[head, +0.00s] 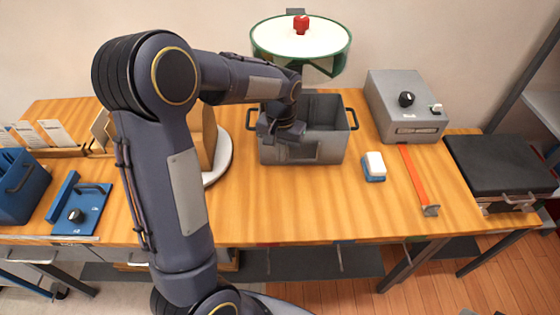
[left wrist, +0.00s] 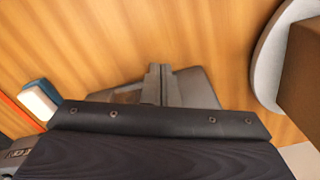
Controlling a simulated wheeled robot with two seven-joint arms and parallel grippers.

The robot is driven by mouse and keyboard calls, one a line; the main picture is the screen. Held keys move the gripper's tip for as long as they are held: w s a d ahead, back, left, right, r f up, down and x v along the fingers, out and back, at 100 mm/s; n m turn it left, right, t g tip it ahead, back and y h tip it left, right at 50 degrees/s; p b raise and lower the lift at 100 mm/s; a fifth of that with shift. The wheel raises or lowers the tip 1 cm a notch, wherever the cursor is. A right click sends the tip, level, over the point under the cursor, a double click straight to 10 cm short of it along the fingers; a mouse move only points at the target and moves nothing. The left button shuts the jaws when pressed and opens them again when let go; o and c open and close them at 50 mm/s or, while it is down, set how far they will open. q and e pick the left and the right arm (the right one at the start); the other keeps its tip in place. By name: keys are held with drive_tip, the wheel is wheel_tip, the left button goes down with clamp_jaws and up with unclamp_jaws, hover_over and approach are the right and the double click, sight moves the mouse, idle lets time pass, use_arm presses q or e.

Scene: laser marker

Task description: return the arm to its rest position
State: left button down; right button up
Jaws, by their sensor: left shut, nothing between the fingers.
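My left arm comes in from the left in the head view and reaches over the wooden workbench (head: 310,215). My left gripper (head: 268,132) points down in front of the left part of a grey open bin (head: 328,148) with dark side handles, and covers some of it. Whether it touches the bin cannot be told. In the left wrist view its fingers (left wrist: 158,85) are together with nothing held. Bare wood shows beyond them. My right gripper is not in view.
A white-and-blue block (head: 375,166), an orange strip (head: 418,180) and a grey box with a black knob (head: 406,105) lie to the right. A brown upright piece on a grey round base (head: 222,160) stands left of the bin. A green-rimmed round fixture (head: 300,42) hangs above.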

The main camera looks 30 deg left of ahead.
use_arm(q)
wheel_tip(320, 180, up, 6)
drive_tip(key=s+d+t+h, duration=0.2)
drive_tip(key=s+d, duration=0.1)
drive_tip(key=s, duration=0.8)
drive_tip(key=s+d+r+t+h, duration=0.1)
drive_tip(key=s+d+t, duration=0.2)
drive_tip(key=s, duration=0.8)
drive_tip(key=shift+s+d+r+t+h, duration=0.3)
drive_tip(key=shift+s+d+h, duration=0.1)
drive_tip(key=shift+d, duration=0.1)
